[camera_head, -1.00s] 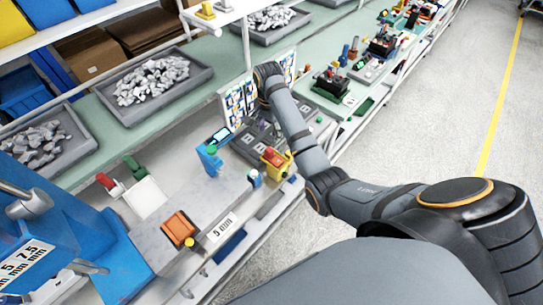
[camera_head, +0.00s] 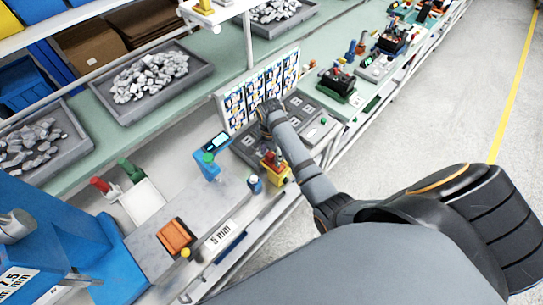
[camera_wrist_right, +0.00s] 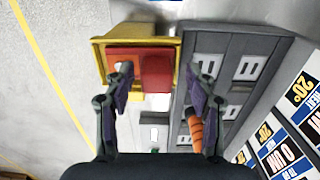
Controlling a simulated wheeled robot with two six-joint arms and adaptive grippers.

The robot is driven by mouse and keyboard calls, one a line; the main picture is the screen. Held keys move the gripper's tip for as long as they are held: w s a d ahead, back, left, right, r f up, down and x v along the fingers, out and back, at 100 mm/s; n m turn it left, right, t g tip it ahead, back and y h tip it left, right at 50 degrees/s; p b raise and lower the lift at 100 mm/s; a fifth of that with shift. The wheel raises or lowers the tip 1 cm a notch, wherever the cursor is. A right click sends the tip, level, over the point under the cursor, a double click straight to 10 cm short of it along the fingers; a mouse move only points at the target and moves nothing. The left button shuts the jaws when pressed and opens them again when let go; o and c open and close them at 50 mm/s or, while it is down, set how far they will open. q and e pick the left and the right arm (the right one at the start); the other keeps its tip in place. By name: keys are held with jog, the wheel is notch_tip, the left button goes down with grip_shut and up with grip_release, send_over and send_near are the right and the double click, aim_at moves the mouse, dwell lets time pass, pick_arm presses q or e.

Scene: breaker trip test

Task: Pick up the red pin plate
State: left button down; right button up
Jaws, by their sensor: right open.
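A red plate-like piece (camera_wrist_right: 140,66) sits in a yellow holder (camera_wrist_right: 104,78) in the right wrist view. Its pins cannot be made out. The red piece (camera_head: 269,157) and the yellow holder (camera_head: 281,175) also show in the head view, at the bench's front edge. My right gripper (camera_wrist_right: 158,80) is open and empty. Its left finger overlaps the red piece in the picture, and its right finger lies over the grey tray; contact cannot be told. In the head view my right wrist hides its fingers. My left gripper is not in view.
A grey tray with square slots (camera_wrist_right: 225,62) adjoins the yellow holder. An upright label panel (camera_head: 262,88) stands behind it. A green-topped blue post (camera_head: 208,165) and an orange block (camera_head: 174,236) are to the left. Floor is clear at right.

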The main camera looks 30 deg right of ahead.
jog(key=shift+s+a, duration=0.1)
jog(key=shift+c, duration=0.2)
jog(key=shift+s+a+r, duration=0.25)
jog(key=shift+s+r, duration=0.05)
jog(key=shift+s, duration=0.05)
jog(key=c, duration=0.5)
jog(key=shift+c, duration=1.1)
jog(key=shift+w+d+f, duration=0.15)
grip_shut()
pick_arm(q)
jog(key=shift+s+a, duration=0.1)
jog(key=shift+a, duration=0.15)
